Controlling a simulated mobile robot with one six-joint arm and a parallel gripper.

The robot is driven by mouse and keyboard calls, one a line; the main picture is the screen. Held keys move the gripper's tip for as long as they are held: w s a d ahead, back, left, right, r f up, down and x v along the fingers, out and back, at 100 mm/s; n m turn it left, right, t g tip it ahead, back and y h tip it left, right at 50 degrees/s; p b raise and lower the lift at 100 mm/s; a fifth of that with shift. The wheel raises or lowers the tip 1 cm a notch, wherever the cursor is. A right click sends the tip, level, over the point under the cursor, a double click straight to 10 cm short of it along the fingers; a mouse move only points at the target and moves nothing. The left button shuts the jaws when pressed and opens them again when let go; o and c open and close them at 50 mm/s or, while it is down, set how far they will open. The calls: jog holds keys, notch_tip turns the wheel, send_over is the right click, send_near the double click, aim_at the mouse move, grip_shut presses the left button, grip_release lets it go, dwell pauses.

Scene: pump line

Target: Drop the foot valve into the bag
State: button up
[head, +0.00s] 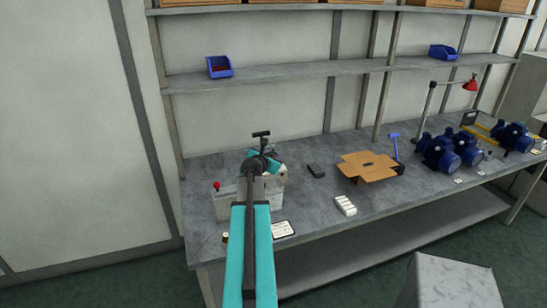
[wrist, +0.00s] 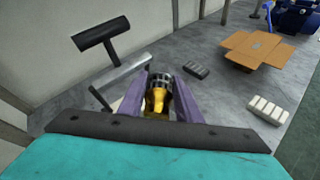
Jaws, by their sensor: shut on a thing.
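The foot valve (wrist: 158,97), a brass body with a dark ribbed top, sits between the two purple fingers of my gripper (wrist: 160,92) in the wrist view. The gripper is shut on it. In the head view my gripper (head: 262,158) is over the left end of the bench, mostly hidden behind my arm, and the valve cannot be made out there. I cannot make out the bag clearly in either view. A pale shape (head: 275,180) under my gripper is partly covered by the arm, and I cannot tell what it is.
A black T-shaped handle (wrist: 102,34) stands close to the left of my gripper. A pale box-like device with a red knob (head: 217,186) is at the bench's left end. An open cardboard box (head: 367,172), a white block pack (head: 345,206) and blue pumps (head: 440,152) lie to the right.

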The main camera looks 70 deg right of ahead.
jog(key=shift+f, duration=0.15)
jog(key=shift+s+f+b, duration=0.1)
jog(key=shift+f+b, duration=2.7)
jog(key=shift+b, duration=0.1)
jog(key=o, duration=1.2)
jog(key=b+v, duration=0.3)
jog(key=v, duration=0.8)
jog(key=shift+b, duration=0.3)
jog(key=shift+b, duration=0.6)
